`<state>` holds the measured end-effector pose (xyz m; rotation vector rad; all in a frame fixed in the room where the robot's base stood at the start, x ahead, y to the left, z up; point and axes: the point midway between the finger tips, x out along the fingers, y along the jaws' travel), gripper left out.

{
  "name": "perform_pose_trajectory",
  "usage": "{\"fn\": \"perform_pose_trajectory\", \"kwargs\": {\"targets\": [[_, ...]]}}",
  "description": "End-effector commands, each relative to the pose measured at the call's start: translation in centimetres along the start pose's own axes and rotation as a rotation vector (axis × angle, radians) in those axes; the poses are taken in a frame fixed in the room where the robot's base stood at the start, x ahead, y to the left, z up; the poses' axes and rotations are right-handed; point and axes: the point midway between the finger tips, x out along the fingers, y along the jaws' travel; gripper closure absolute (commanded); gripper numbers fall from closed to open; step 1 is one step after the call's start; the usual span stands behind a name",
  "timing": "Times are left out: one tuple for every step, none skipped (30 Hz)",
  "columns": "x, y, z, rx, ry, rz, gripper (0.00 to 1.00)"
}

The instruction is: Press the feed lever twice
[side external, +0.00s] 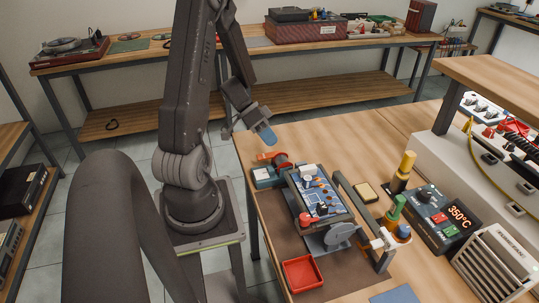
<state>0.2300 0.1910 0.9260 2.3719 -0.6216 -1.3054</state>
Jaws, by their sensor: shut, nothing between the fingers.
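My gripper (263,135) is in the upper middle of the side external view, with blue fingertips pointing down to the right. It appears shut and empty, in the air near the bench's left edge, up and left of the teal device (266,177). This device has a dark red part and an orange-tipped piece (268,155) on top. I cannot tell for sure which part is the feed lever. A blue circuit board (318,190) in a dark frame sits beside the device, with a red knob-like part (306,219) near its front.
A red tray (301,274) lies at the front. A grey disc (341,235), a green-handled tool (396,208), a yellow-topped cylinder (403,170) and a station reading 350°C (445,215) stand to the right. Bare bench (340,140) lies behind the board.

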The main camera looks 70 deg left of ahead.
Motion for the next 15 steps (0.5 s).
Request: {"fn": "perform_pose_trajectory", "kwargs": {"targets": [[-0.4,0.3,-0.3,0.002,0.000,-0.002,1.00],[-0.6,0.4,-0.4,0.003,0.001,-0.003,1.00],[-0.8,0.6,-0.6,0.002,0.001,-0.002,1.00],[-1.0,0.8,-0.8,0.002,0.001,-0.002,1.00],[-1.2,0.9,-0.9,0.003,0.001,-0.002,1.00],[-1.5,1.1,-1.1,0.003,0.001,-0.002,1.00],[-1.7,1.2,-1.2,0.002,0.000,-0.002,1.00],[-1.9,1.3,-1.4,0.002,0.000,-0.002,1.00],[-2.0,1.5,-1.5,0.002,0.000,-0.002,1.00],[-2.2,1.6,-1.6,0.002,0.000,-0.001,1.00],[-2.2,1.7,-1.6,0.001,0.000,-0.001,1.00],[-2.3,1.7,-1.7,0.000,0.000,0.000,1.00],[-2.4,1.8,-1.7,-0.001,0.000,0.000,1.00],[-2.4,1.8,-1.8,-0.001,0.000,0.000,1.00],[-2.4,1.8,-1.8,-0.001,0.000,0.000,1.00]]}}
